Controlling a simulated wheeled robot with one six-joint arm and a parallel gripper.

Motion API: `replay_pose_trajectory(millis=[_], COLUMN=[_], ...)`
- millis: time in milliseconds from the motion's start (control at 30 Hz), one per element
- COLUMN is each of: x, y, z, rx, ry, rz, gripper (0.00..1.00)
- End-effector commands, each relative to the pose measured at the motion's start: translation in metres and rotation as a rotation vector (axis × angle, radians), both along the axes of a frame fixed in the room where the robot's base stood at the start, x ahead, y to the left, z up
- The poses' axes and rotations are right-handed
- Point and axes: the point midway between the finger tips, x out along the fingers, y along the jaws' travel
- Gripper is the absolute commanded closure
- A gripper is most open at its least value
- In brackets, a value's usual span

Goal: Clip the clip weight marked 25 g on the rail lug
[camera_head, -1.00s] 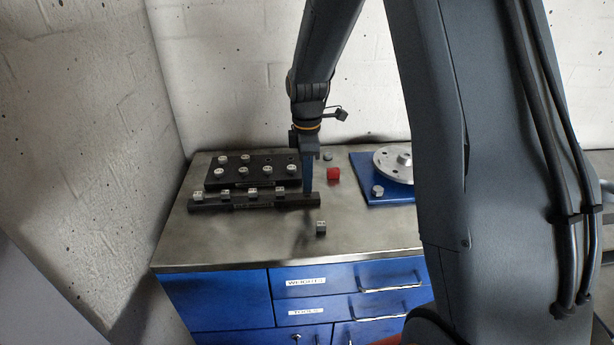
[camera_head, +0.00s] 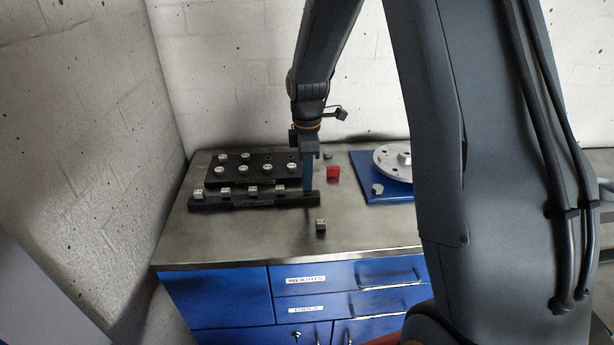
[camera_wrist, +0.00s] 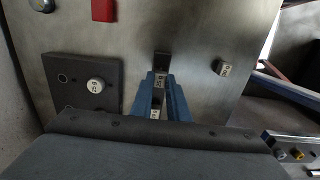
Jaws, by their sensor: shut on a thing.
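My gripper (camera_wrist: 160,95), with blue fingers, points down at the right end of a long dark bar (camera_head: 240,203); it also shows in the head view (camera_head: 307,188). It is shut on a small clip weight (camera_wrist: 159,81), whose pale label shows between the fingertips; I cannot read its mark surely. Several similar clip weights sit along the bar, one of them at its left end (camera_head: 198,194). A loose clip weight (camera_head: 321,225) lies on the bench in front of the bar; it also shows in the wrist view (camera_wrist: 222,68). I cannot make out a lug.
A dark block (camera_head: 214,180) with several round weights stands behind the bar. A red cube (camera_head: 333,173) lies to the right. Further right, a blue plate (camera_head: 370,193) carries a silver disc (camera_head: 385,160), partly hidden by my arm. The bench front is mostly clear.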

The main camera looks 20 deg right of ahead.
Motion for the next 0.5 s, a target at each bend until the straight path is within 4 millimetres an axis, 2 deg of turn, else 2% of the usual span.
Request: replay_pose_trajectory(millis=[467,500], x=[-0.0002,-0.0001], y=[0.0,0.0], z=[-0.0113,-0.0106], rx=[0.0,0.0], ry=[0.001,0.0], rz=[0.0,0.0], gripper=[1.0,0.79])
